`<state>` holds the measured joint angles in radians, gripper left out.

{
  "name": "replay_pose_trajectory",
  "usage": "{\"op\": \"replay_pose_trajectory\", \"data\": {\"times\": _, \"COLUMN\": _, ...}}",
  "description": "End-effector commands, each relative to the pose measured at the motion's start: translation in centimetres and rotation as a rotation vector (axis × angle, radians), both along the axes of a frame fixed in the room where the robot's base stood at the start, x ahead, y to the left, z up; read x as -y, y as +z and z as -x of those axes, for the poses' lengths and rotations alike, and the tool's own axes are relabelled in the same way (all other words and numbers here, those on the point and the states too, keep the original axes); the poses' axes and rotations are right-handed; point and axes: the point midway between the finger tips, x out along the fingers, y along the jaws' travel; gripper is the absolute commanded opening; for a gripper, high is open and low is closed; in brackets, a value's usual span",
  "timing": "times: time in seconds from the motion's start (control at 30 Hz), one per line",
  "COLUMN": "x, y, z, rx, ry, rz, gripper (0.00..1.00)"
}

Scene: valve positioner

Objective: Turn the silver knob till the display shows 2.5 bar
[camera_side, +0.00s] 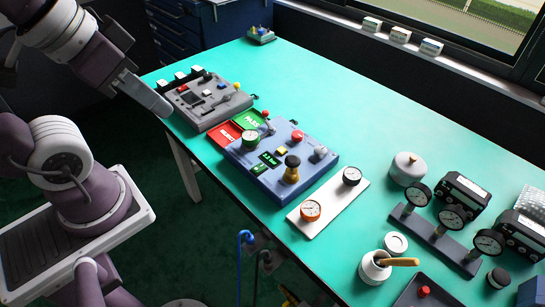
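The blue valve box (270,180) stands on the green table near the middle. A silver-grey knob (320,152) sits at its right end. A small dark display (270,158) with green characters is on its top face; the characters are too small to read surely. My gripper (163,110) is at the upper left, beside the grey control box and well apart from the silver knob. Its fingers cannot be made out, so whether it is open is unclear.
The blue box also carries a black-and-yellow knob (291,170), a red button (297,136) and a green-rimmed gauge (250,138). The grey control box (208,101) and red and green trays (226,133) lie left. A gauge plate (328,205) is in front. The table's back is mostly free.

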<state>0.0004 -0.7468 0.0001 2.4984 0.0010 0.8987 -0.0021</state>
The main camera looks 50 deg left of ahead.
Motion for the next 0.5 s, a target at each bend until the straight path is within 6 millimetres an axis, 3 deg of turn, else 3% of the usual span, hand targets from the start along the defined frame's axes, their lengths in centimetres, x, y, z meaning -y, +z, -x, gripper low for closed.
{"op": "replay_pose_trajectory", "data": {"times": 0.03, "x": 0.0, "y": 0.1, "z": -0.5, "rx": -0.004, "ry": 0.004, "rz": 0.001, "gripper": 0.2}}
{"op": "replay_pose_trajectory", "data": {"times": 0.13, "x": -0.2, "y": 0.6, "z": -3.9, "rx": -0.023, "ry": 0.033, "rz": 0.004, "gripper": 0.39}}
{"op": "replay_pose_trajectory", "data": {"times": 0.2, "x": -0.3, "y": 0.5, "z": -8.2, "rx": -0.04, "ry": 0.067, "rz": 0.008, "gripper": 0.53}}
{"op": "replay_pose_trajectory", "data": {"times": 0.27, "x": -0.1, "y": -0.3, "z": -12.3, "rx": -0.051, "ry": 0.098, "rz": 0.008, "gripper": 0.54}}
{"op": "replay_pose_trajectory", "data": {"times": 0.37, "x": 0.7, "y": -3.4, "z": -19.3, "rx": -0.065, "ry": 0.142, "rz": 0.007, "gripper": 0.54}}
{"op": "replay_pose_trajectory", "data": {"times": 0.4, "x": 1.2, "y": -5.4, "z": -22.0, "rx": -0.071, "ry": 0.154, "rz": 0.004, "gripper": 0.54}}
{"op": "replay_pose_trajectory", "data": {"times": 0.5, "x": 2.8, "y": -11.3, "z": -27.6, "rx": -0.082, "ry": 0.178, "rz": 0.001, "gripper": 0.54}}
